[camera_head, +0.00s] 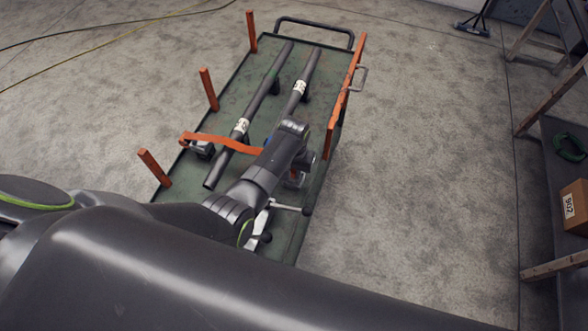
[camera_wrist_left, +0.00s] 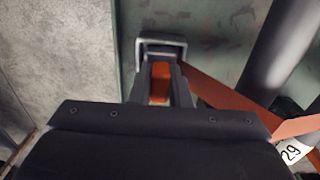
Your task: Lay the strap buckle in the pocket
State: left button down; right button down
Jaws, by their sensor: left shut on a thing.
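An orange strap (camera_head: 222,141) crosses the left pipe and passes behind my left arm; it also shows in the left wrist view (camera_wrist_left: 225,100). My left gripper (camera_head: 298,164) is over the right side of the cart deck, mostly hidden by its own wrist. In the left wrist view it (camera_wrist_left: 163,88) is shut on the orange strap buckle (camera_wrist_left: 161,75). A grey square-cornered frame, apparently the pocket (camera_wrist_left: 161,46), shows just beyond the buckle near the deck edge. I cannot tell whether buckle and pocket touch. My right gripper is out of view.
Two dark pipes (camera_head: 264,92) lie lengthwise on the green cart deck (camera_head: 232,84). Orange stakes (camera_head: 208,90) stand along the left edge, and an orange rail (camera_head: 343,95) lines the right. A metal lever part (camera_head: 264,218) is near my arm. Concrete floor surrounds the cart.

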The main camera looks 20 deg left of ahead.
pick_arm(q)
jog(key=shift+f, duration=0.1)
jog(key=c, duration=1.3)
grip_release()
notch_tip(320, 180, up, 17)
jog(key=shift+r, duration=0.2)
